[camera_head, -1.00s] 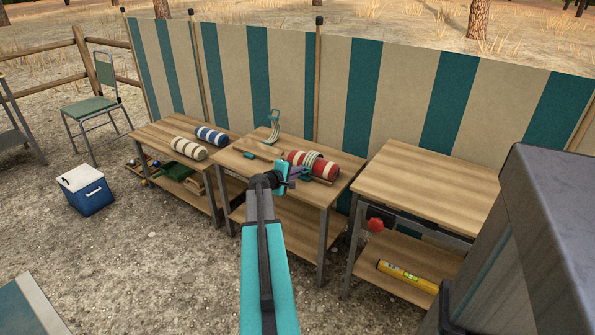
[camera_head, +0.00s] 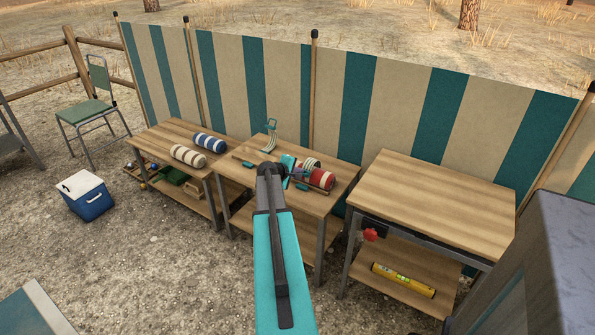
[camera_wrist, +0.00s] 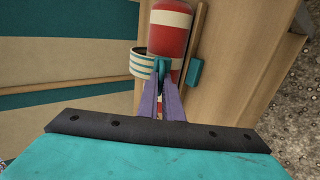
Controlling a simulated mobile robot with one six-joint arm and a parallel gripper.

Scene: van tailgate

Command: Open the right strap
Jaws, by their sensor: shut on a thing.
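A red and cream striped roll (camera_head: 321,179) lies on the middle table (camera_head: 240,182); the wrist view shows it too (camera_wrist: 172,38). A cream and dark striped strap (camera_wrist: 143,63), the right one, curves beside the roll. Its teal end piece (camera_wrist: 162,66) is between my fingertips, and a separate teal block (camera_wrist: 195,72) lies to the right of it. My gripper (camera_wrist: 162,82) is shut on the teal end piece. In the head view my arm and gripper (camera_head: 296,172) hide part of the roll.
The left table (camera_head: 160,140) holds a blue striped roll (camera_head: 210,143) and a beige striped roll (camera_head: 188,156). The right table (camera_head: 430,195) has a bare top, with a yellow level (camera_head: 403,278) on its lower shelf. A striped cloth windbreak (camera_head: 360,100) stands behind the tables.

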